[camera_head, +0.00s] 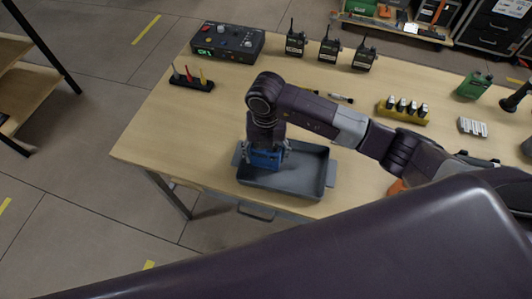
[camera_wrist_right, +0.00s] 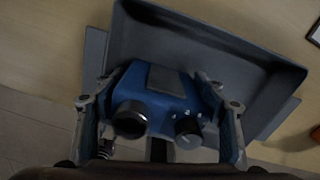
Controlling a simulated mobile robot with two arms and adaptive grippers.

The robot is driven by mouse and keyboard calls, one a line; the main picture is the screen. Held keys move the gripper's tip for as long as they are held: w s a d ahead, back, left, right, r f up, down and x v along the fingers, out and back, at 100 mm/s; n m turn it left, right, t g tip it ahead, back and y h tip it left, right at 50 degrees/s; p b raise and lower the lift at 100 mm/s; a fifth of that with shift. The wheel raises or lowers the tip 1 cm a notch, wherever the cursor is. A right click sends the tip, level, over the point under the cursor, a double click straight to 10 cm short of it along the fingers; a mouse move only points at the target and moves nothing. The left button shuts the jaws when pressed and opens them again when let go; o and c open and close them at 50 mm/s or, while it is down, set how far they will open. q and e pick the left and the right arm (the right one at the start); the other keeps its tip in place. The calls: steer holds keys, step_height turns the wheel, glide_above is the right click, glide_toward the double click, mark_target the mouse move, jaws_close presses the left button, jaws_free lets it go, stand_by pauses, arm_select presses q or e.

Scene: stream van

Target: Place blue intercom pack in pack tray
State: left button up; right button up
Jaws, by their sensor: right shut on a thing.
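The blue intercom pack (camera_head: 265,158) is held between the fingers of my right gripper (camera_head: 266,150). In the right wrist view the pack (camera_wrist_right: 160,95) shows its two dark knobs towards the camera, with a finger of the right gripper (camera_wrist_right: 160,115) on each side. The grey pack tray (camera_head: 305,188) lies at the front edge of the table. The pack is over or inside the tray's left part; I cannot tell whether it touches the floor. The tray (camera_wrist_right: 200,45) shows behind the pack in the wrist view. My left gripper is not in view.
Several black radios (camera_head: 328,50) stand at the back. A control box (camera_head: 228,42) and a rack of coloured pens (camera_head: 191,82) are at the left. A yellow battery holder (camera_head: 402,110) and a green radio (camera_head: 474,86) are at the right.

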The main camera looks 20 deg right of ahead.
steer(key=shift+f, duration=0.1)
steer(key=o, duration=1)
steer(key=shift+o, duration=0.2)
steer(key=shift+r, duration=0.2)
steer(key=shift+w+r, duration=0.1)
steer(key=shift+r, duration=0.25)
step_height(320, 180, up, 10)
steer(key=b, duration=0.3)
steer(key=shift+f, duration=0.15)
steer(key=shift+r, duration=0.75)
